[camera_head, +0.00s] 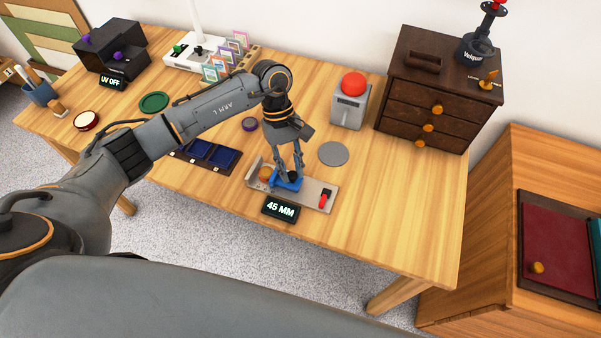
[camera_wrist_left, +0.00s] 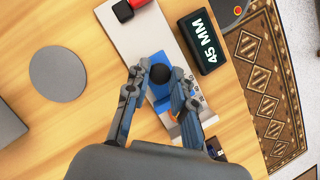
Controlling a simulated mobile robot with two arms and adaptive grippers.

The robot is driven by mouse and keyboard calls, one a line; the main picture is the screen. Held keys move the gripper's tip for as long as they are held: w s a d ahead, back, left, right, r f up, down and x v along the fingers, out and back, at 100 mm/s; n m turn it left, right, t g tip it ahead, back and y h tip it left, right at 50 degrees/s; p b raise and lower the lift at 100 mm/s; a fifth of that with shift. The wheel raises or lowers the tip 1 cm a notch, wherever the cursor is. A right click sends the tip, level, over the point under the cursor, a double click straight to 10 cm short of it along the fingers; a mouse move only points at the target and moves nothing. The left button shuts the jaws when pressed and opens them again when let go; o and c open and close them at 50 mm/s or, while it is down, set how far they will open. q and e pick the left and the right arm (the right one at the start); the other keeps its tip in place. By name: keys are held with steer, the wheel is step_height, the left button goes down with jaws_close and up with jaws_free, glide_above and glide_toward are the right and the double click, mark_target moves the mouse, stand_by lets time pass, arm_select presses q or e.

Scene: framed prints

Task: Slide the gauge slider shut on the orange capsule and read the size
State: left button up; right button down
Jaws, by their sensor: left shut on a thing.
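The gauge (camera_head: 310,190) is a pale tray near the table's front edge, with a blue slider (camera_head: 289,184) that has a black knob. The orange capsule (camera_head: 265,173) lies in the tray at the left of the slider in the head view; whether they touch is hard to tell. My left gripper (camera_head: 291,177) is shut on the slider's black knob, which shows between the fingers in the left wrist view (camera_wrist_left: 160,74). The fingers hide most of the capsule there. The gauge display (camera_head: 280,209) reads 45 MM. My right gripper is out of view.
A red switch (camera_head: 324,198) sits on the gauge's right end. A grey disc (camera_head: 333,153) lies behind it, near a box with a red button (camera_head: 353,84). The table's front right is clear.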

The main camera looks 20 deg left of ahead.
arm_select(q)
steer(key=shift+a, duration=0.4)
steer(key=o, duration=0.9)
steer(key=shift+c, duration=0.2)
steer(key=v, duration=1.2)
